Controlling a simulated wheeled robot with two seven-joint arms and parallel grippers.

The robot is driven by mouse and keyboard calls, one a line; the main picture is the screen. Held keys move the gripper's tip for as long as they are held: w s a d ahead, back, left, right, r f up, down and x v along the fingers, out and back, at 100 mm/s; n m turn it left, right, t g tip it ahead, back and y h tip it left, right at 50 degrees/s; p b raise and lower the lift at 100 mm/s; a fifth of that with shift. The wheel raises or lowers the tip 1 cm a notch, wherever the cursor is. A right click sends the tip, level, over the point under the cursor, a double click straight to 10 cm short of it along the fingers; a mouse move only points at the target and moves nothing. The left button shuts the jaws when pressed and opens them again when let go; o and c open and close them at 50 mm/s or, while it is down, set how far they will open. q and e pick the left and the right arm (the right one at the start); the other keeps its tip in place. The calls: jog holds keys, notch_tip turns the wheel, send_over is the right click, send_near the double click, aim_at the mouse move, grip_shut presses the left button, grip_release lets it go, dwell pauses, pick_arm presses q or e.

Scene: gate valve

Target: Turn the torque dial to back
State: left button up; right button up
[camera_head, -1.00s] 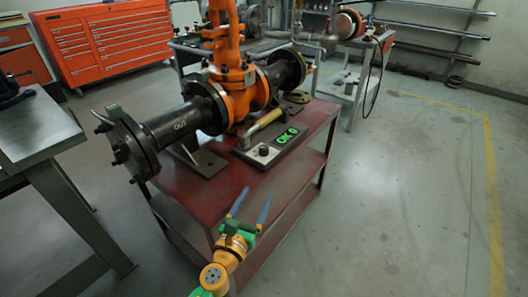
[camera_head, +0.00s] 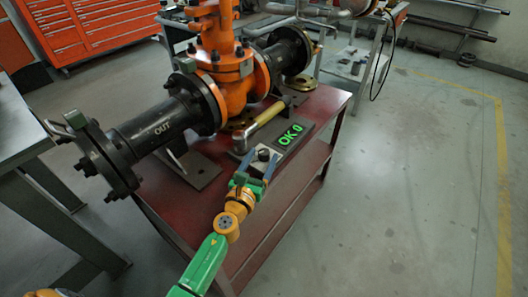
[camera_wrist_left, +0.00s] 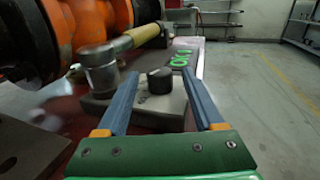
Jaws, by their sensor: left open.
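The torque dial is a small black knob (camera_head: 264,155) on a flat grey panel on the red table; it also shows in the left wrist view (camera_wrist_left: 160,81). Beside it the panel carries a green lit display (camera_head: 290,134) reading "OK 0". My left gripper (camera_head: 256,166) is open, its two blue fingers pointing at the panel. In the left wrist view (camera_wrist_left: 158,98) the knob appears between the fingers, ahead of them, and I see no clear contact.
The orange gate valve (camera_head: 230,65) with black flanged pipes stands on the red table (camera_head: 200,199) behind the panel. A grey bench (camera_head: 20,125) is at left. The floor at right is clear.

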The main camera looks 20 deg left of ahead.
pick_arm(q)
jog(key=shift+w+f, duration=0.1)
jog(key=shift+w, duration=1.1)
grip_shut()
pick_arm(e)
jog(key=shift+w+d+f, duration=0.1)
jog(key=shift+d+f, duration=0.05)
jog(key=shift+f, duration=0.1)
